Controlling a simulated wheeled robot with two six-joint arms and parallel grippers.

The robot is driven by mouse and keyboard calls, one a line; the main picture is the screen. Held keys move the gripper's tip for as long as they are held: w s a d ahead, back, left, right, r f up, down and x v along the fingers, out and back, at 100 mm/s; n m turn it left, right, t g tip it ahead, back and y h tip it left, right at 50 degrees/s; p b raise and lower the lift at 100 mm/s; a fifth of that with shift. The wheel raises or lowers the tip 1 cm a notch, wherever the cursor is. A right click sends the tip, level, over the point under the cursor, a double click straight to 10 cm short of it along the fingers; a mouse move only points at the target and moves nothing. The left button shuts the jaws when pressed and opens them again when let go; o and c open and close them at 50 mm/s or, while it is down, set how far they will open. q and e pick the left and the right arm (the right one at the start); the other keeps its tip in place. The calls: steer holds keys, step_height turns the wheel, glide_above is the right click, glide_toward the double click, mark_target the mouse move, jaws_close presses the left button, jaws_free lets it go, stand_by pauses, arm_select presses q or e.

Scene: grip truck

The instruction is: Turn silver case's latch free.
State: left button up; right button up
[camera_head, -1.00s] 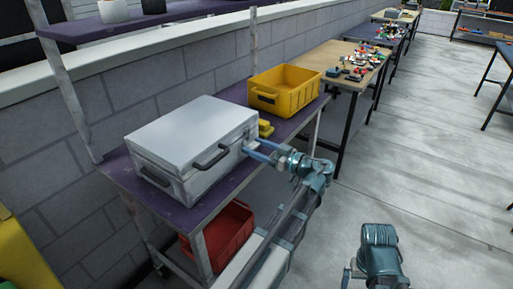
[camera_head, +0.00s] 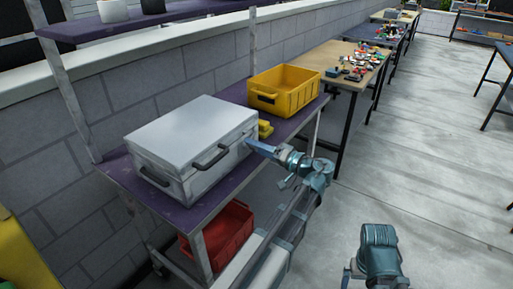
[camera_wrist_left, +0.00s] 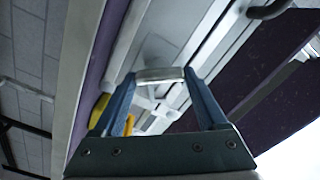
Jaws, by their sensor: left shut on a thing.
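The silver case (camera_head: 192,135) stands closed on the purple-topped bench, with a dark handle (camera_head: 210,157) on its front. My left gripper (camera_head: 248,143) is at the case's right end, by the lid seam. In the left wrist view its two blue fingers (camera_wrist_left: 160,76) are shut on the latch (camera_wrist_left: 160,74), a short pale metal bar between the fingertips. The latch is too small and covered to make out in the head view. Part of my right arm shows at the bottom right of the head view; its fingers do not show.
A yellow bin (camera_head: 284,90) and a small yellow thing (camera_head: 265,129) are beside the case on the bench (camera_head: 190,214). A red bin (camera_head: 229,232) sits on the lower shelf. A wooden table (camera_head: 340,60) with small parts stands beyond. The floor at right is open.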

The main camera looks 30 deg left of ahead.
arm_select(q)
steer(key=m, duration=0.6)
steer(key=shift+f+m, duration=0.15)
steer(key=shift+m, duration=0.25)
stand_by(0.4)
steer(key=o, duration=1.3)
steer(key=shift+d, duration=0.15)
steer(key=s+d, duration=0.1)
steer(key=d, duration=1.2)
steer(key=shift+d, duration=0.3)
steer(key=a, duration=0.9)
steer(key=w+a, duration=0.1)
steer(key=a, duration=0.4)
